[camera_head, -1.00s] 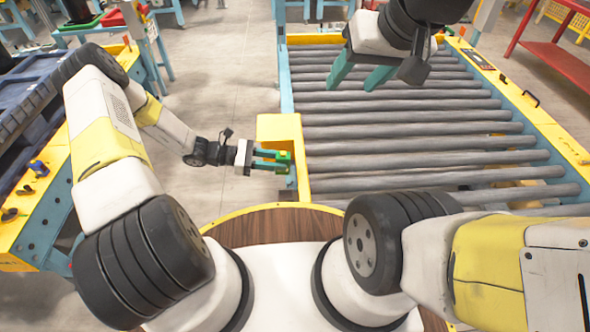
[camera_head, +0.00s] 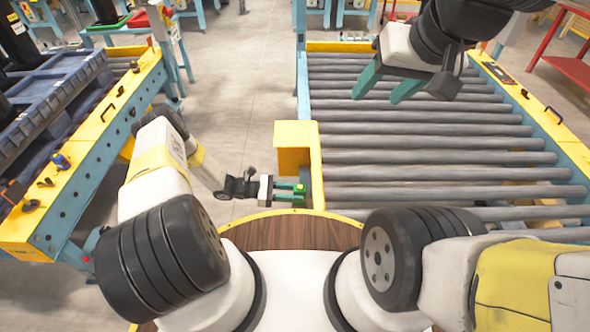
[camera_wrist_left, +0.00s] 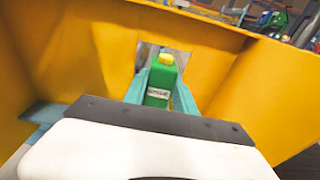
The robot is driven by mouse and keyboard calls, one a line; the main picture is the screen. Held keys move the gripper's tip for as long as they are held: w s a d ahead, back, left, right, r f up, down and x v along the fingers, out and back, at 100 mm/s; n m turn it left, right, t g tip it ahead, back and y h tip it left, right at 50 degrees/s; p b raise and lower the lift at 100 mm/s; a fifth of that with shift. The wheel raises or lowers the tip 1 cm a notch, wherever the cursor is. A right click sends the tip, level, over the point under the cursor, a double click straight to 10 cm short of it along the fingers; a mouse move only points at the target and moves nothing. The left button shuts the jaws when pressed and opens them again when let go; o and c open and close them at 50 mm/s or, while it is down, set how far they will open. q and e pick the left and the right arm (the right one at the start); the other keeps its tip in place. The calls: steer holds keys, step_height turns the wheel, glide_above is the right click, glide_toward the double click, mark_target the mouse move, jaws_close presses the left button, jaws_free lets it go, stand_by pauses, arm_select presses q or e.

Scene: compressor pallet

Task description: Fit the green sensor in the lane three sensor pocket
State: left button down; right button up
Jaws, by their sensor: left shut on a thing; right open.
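The green sensor (camera_wrist_left: 160,82), a small green block with a yellow top and a pale label, shows in the left wrist view between the teal fingers of my left gripper (camera_wrist_left: 165,85). In the head view the green sensor (camera_head: 299,188) is small at the tip of my left gripper (camera_head: 290,193), which is shut on it beside the yellow box at the conveyor's near left corner. My right gripper (camera_head: 390,86) is open and empty above the conveyor rollers.
The yellow box (camera_head: 293,140) stands at the conveyor's left edge, and yellow walls (camera_wrist_left: 100,60) surround the gripper in the wrist view. The roller conveyor (camera_head: 430,143) lies right. A yellow and blue bench (camera_head: 100,135) holding a dark pallet (camera_head: 50,90) stands left, with open floor (camera_head: 235,90) between.

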arm_select(q)
steer(key=shift+f, duration=1)
steer(key=shift+f, duration=0.1)
steer(key=c, duration=1)
jaws_free()
